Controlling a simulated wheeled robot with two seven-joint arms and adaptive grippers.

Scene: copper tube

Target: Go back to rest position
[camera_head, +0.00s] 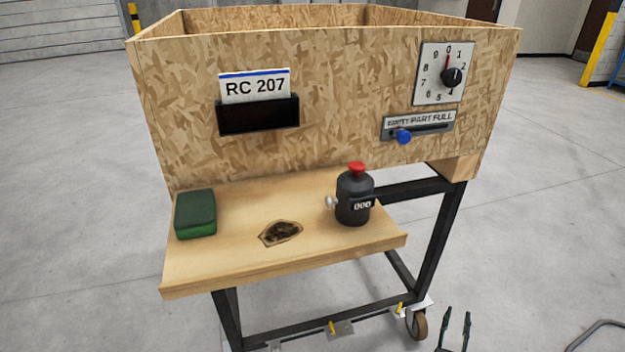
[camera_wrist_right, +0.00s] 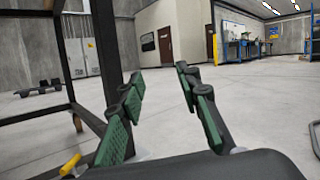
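My right gripper (camera_head: 457,315) shows at the bottom edge of the head view, right of the cart's wheel, with its two thin fingers pointing up and apart. In the right wrist view its green-padded fingers (camera_wrist_right: 160,88) are spread with nothing between them, so it is open and empty. It is apart from the cart and over the floor. My left gripper is in neither view. No copper tube shows in these frames.
A wheeled cart carries a chipboard box (camera_head: 330,100) and a wooden shelf (camera_head: 235,258). On the shelf are a green sponge-like block (camera_head: 195,214) and a dark bottle with a red top (camera_head: 354,197). A black cart leg (camera_wrist_right: 105,50) stands left of my right fingers. Floor to the right is mostly clear.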

